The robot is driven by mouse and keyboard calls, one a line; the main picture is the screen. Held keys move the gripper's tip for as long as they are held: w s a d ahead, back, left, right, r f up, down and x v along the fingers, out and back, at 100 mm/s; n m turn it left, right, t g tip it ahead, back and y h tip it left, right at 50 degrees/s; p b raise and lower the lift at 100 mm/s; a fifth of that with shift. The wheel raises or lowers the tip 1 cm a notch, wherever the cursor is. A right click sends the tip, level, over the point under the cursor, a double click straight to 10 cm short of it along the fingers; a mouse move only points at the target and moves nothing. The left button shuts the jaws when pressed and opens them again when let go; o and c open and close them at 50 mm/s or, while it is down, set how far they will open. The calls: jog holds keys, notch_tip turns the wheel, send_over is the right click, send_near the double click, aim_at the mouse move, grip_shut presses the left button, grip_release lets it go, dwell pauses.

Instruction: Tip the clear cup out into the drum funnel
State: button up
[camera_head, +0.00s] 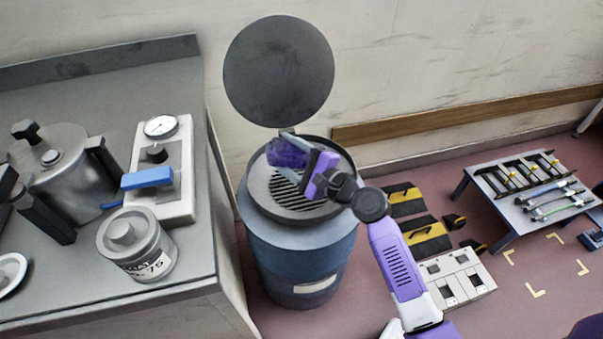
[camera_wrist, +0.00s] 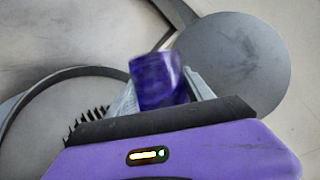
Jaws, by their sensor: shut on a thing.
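The clear cup (camera_head: 288,154) looks purple-tinted and is held over the drum funnel; it also shows between my fingers in the wrist view (camera_wrist: 157,80). It appears tilted in the head view. I cannot tell whether anything is in it or flowing from it. My gripper (camera_head: 305,172) is shut on the cup, above the funnel; in the wrist view its fingers (camera_wrist: 160,92) flank the cup. The drum funnel (camera_head: 341,160) is a wide dark rim with a slotted grate, on top of a blue drum (camera_head: 300,262). Its round lid (camera_head: 279,70) stands open behind.
A grey bench (camera_head: 80,305) at left carries a metal pot (camera_head: 65,175), a gauge unit (camera_head: 178,195) and a labelled canister (camera_head: 137,247). A low table (camera_head: 490,190) with tools stands at right. Yellow-and-black boxes (camera_head: 425,237) and a pale box (camera_head: 458,277) are on the floor.

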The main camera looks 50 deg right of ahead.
jog(key=shift+s+d+f+m, duration=0.1)
jog(key=shift+d+f+m, duration=0.1)
jog(key=shift+m, duration=0.1)
jog(key=shift+r, duration=0.35)
jog(key=shift+t, duration=0.3)
jog(key=shift+s+d+f+m+b, duration=0.15)
jog(key=shift+m+b, duration=0.15)
jog(key=shift+b, duration=0.25)
jog(key=m+t+b, duration=0.1)
jog(key=b, duration=0.1)
jog(key=d+m+b, duration=0.1)
jog(key=m+b, duration=0.1)
jog(key=shift+s+d+t, duration=0.2)
jog(key=shift+s+t, duration=0.2)
jog(key=shift+r, duration=0.3)
